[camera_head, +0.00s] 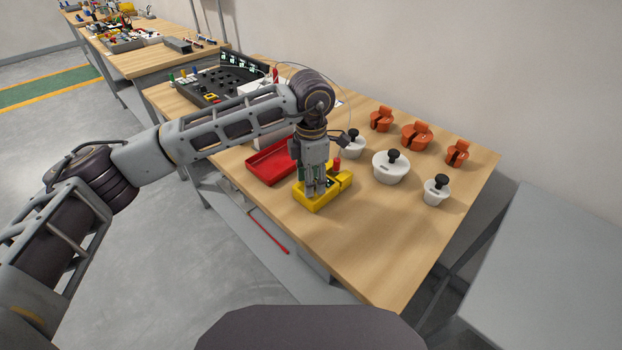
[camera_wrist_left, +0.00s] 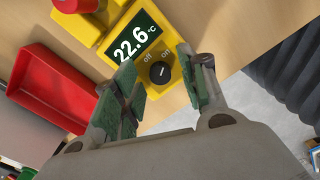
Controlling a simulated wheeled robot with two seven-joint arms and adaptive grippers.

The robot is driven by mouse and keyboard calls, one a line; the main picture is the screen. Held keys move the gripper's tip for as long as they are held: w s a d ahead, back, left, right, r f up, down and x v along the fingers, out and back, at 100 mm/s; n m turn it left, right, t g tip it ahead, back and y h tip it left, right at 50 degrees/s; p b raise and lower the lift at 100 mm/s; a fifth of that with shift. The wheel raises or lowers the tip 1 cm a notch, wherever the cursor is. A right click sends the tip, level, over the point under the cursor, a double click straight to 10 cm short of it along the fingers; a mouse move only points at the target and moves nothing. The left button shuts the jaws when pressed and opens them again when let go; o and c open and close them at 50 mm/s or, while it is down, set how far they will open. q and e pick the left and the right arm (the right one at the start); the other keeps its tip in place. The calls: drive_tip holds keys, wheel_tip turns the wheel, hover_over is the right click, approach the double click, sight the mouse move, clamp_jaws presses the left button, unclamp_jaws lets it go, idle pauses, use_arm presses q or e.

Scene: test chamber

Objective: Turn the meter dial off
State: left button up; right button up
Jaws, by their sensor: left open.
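The yellow meter (camera_head: 322,198) lies on the wooden table, under my left gripper. In the left wrist view the meter (camera_wrist_left: 88,30) has a lit screen (camera_wrist_left: 132,42) reading 22.6 °C. Its black round dial (camera_wrist_left: 160,73) sits below the screen, with "off" and "on" marked beside it and a white pointer line. My left gripper (camera_head: 316,190) points down at the meter. In the left wrist view its green-padded fingers (camera_wrist_left: 163,92) are open, one on each side of the dial; whether they touch it I cannot tell. My right gripper is not in view.
A red tray (camera_head: 268,162) lies left of the meter. White pots with black knobs (camera_head: 391,172) and orange knobbed pieces (camera_head: 416,136) stand to the right. A dark panel (camera_head: 225,82) is behind. The table's front right is clear.

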use_arm(q)
drive_tip(key=shift+f, duration=0.1)
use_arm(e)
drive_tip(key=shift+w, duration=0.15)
use_arm(q)
clamp_jaws()
